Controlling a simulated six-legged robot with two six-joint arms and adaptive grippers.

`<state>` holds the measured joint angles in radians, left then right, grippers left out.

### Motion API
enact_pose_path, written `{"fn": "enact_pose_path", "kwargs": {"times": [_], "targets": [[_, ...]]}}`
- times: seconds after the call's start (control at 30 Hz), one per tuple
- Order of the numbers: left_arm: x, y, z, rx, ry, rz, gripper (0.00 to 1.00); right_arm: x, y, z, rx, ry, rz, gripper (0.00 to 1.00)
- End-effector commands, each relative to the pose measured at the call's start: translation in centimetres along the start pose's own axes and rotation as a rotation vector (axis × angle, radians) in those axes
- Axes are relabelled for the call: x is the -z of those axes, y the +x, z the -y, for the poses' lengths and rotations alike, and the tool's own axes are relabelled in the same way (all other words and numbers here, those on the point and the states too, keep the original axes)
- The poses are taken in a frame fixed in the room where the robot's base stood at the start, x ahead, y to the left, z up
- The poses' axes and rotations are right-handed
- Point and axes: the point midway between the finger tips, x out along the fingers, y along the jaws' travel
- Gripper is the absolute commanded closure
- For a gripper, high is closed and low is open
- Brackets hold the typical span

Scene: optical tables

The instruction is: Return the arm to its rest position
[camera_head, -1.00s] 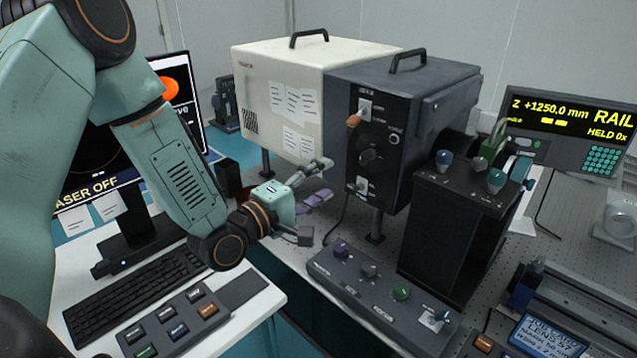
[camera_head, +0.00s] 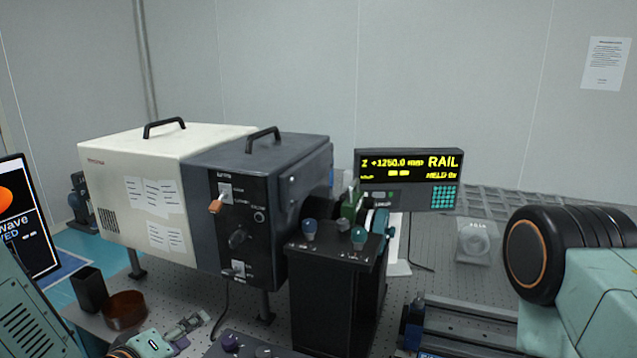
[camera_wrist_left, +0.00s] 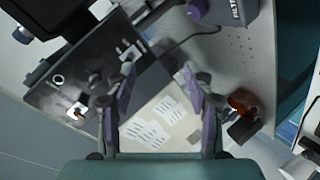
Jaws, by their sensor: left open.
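My left gripper (camera_head: 186,332) is at the bottom left of the head view, partly cut off by the lower edge. It is in front of the white and dark box unit, low near its front. In the left wrist view its two purple-padded fingers (camera_wrist_left: 165,95) are spread apart with nothing held between them. Part of my left arm (camera_head: 35,310) shows at the lower left corner. My right arm (camera_head: 585,270) comes in at the right edge. Its gripper is out of view.
A white box (camera_head: 130,200) joined to a dark control unit (camera_head: 270,180) stands on the perforated table. A black block with knobs (camera_head: 335,270) is right of it. A RAIL display (camera_head: 410,178) is behind. A brown round dish (camera_head: 125,308) and dark holder (camera_head: 90,288) are at left.

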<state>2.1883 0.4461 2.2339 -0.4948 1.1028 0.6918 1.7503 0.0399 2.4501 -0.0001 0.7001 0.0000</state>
Motion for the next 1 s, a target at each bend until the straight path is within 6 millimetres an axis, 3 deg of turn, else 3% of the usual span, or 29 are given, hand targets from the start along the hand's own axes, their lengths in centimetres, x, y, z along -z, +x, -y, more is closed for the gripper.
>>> {"fn": "enact_pose_path", "kwargs": {"times": [0.03, 0.27, 0.4, 0.6, 0.7, 0.8, 1.0], "targets": [[-3.0, -0.1, 2.9, 0.087, 0.08, 0.062, 0.47, 0.0, 1.0, 0.0, 0.0, 0.0, 0.0, 1.0], [-13.7, -4.0, 13.4, 0.385, 0.381, 0.375, 0.47, 0.0, 3.8, 0.0, 0.0, 0.0, 0.0, 1.0], [-19.8, -8.1, 19.0, 0.519, 0.507, 0.591, 0.47, 0.0, 5.7, 0.0, 0.0, 0.0, 0.001, 1.0], [-27.1, -14.4, 25.5, 0.668, 0.579, 0.846, 0.47, 0.0, 8.8, -0.1, 0.0, 0.0, 0.001, 1.0], [-29.4, -16.1, 27.3, 0.692, 0.596, 0.913, 0.47, 0.0, 9.9, -0.1, 0.0, 0.0, 0.001, 1.0], [-30.5, -16.8, 28.2, 0.698, 0.604, 0.943, 0.47, 0.0, 10.3, -0.1, 0.0, 0.0, 0.001, 1.0], [-30.7, -17.1, 28.3, 0.7, 0.601, 0.951, 0.47, 0.0, 10.2, -0.1, 0.0, 0.0, 0.0, 1.0]]}}
